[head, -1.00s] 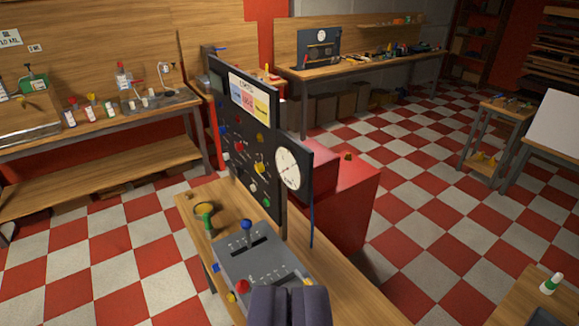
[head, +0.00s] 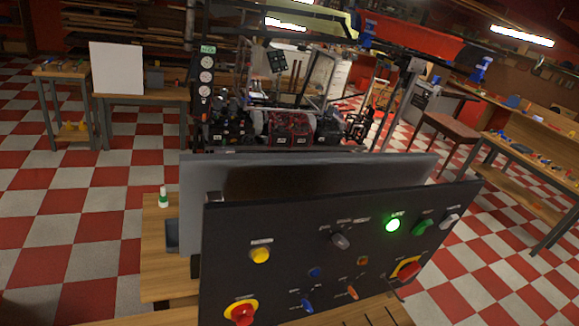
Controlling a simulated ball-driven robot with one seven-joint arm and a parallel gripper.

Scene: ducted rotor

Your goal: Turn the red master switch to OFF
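A black control panel (head: 330,245) fills the lower middle of the head view, tilted in the picture. On its right side a red switch (head: 408,271) sits on a yellow plate; its setting is too small to read. At the lower left a red knob (head: 241,314) sits on a round yellow base, partly cut by the frame edge. I cannot read labels to tell which is the master switch. A green lamp (head: 392,225) glows above the right red switch. My gripper is not in view.
The panel also carries a yellow button (head: 260,255), a grey knob (head: 340,241), a green knob (head: 422,227) and blue and orange levers. A grey panel (head: 300,175) stands behind it. A rig with gauges (head: 207,77) is further back. Checkered floor is open at left.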

